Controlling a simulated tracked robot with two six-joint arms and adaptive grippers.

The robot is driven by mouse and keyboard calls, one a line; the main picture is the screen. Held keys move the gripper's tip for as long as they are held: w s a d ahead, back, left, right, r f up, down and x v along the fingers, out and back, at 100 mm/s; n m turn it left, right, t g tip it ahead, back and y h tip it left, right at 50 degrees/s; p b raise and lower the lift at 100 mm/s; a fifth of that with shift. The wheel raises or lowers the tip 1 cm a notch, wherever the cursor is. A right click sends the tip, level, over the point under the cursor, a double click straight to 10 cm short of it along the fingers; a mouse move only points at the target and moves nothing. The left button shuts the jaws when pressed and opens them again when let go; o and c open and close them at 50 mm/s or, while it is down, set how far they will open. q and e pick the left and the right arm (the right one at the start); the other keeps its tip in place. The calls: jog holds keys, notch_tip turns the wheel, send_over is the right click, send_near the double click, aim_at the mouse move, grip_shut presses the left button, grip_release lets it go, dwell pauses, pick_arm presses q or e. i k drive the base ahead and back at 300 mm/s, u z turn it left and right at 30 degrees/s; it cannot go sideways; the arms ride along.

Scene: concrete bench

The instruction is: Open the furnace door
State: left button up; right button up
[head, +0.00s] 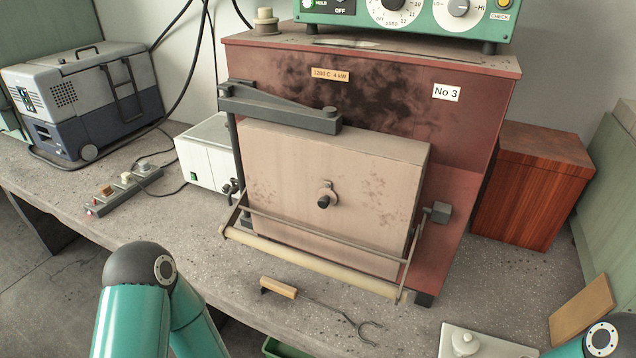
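The furnace (470,110) is a red-brown box with sooty marks, labelled "No 3", standing on the concrete bench. Its pale door (370,180) covers the front and looks closed. A small peephole fitting with a dark knob (323,201) is in the middle of the door. A grey hinge arm (280,108) runs across the door's top left. A pale handle bar (310,265) on thin metal arms runs across below the door. My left arm's teal links show at the bottom left and my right arm's joint at the bottom right corner. Neither gripper is in view.
Tongs with a wooden grip (279,288) lie on the bench before the furnace. A power strip (124,190), a white box (205,152) and a grey cooler-like unit (85,105) are on the left. A wooden box (530,185) stands right. A green controller (420,20) sits on top.

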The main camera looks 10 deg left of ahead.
aim_at(288, 148)
jog(key=u, duration=0.1)
jog(key=k, duration=0.5)
jog(key=z, duration=0.7)
jog(key=i, duration=0.15)
jog(key=u, duration=3.05)
jog(key=i, duration=1.05)
jog(key=z, duration=2.35)
